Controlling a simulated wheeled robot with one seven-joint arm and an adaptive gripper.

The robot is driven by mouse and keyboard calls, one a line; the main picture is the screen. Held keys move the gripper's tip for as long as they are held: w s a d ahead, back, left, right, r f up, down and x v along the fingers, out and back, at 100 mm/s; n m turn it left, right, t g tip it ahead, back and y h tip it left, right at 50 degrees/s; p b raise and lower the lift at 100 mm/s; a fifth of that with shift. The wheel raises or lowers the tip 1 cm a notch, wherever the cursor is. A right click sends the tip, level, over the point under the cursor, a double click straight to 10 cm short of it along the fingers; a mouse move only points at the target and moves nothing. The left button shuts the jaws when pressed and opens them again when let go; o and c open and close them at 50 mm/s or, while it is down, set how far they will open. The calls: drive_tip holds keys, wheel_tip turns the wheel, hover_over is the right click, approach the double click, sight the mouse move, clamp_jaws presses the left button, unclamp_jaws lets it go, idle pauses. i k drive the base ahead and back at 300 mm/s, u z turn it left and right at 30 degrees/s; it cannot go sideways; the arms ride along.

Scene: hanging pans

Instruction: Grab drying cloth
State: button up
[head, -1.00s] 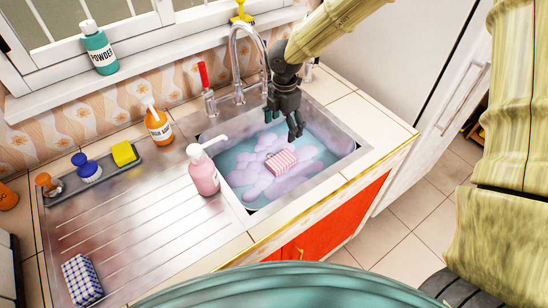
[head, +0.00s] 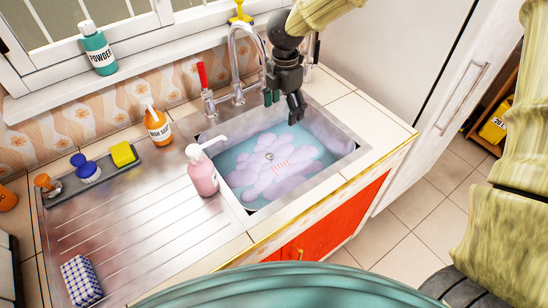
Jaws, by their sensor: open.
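A folded blue-and-white checked cloth (head: 82,280) lies on the left end of the steel draining board, near its front edge.
The sink (head: 340,172) holds water and foam. A pink pump bottle (head: 203,174) stands at its left edge, and the tap (head: 236,70) rises behind. An orange soap bottle (head: 158,127), yellow sponge (head: 123,154) and brushes line the back. The ribbed draining board (head: 140,228) is mostly clear.

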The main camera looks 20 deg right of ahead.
sight(83, 287)
drive_tip(key=k, duration=1)
